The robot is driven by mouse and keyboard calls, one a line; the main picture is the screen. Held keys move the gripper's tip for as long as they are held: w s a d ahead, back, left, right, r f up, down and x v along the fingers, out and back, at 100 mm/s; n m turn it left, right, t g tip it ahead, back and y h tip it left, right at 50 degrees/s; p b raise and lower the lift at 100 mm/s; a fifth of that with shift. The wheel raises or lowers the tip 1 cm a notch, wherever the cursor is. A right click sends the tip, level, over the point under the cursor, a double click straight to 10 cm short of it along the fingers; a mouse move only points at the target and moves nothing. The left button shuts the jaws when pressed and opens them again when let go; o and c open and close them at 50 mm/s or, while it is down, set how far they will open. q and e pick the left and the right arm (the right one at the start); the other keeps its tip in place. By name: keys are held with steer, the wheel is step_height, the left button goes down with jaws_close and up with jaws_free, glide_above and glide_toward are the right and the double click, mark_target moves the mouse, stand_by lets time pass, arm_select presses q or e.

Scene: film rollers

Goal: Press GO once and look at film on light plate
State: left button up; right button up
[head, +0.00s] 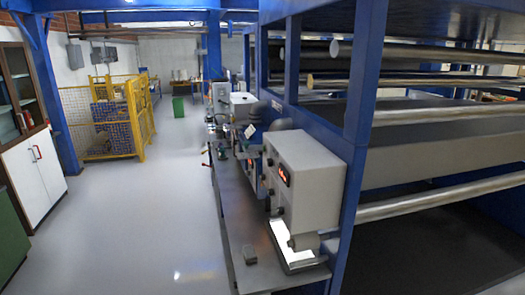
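A grey box-shaped machine (312,182) stands on the bench at the right, with a red lit display (284,175) on its narrow left face. Several small dark knobs or buttons sit on that face, but I cannot tell which is GO. I cannot make out any film on the plate. Neither of my grippers shows in the head view.
Blue racks (365,65) with long metal rollers (425,110) fill the right side. The narrow bench (240,215) carries more devices farther back. Open floor (140,215) lies at the left, with white cabinets (38,175) and a yellow cage (110,125) beyond.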

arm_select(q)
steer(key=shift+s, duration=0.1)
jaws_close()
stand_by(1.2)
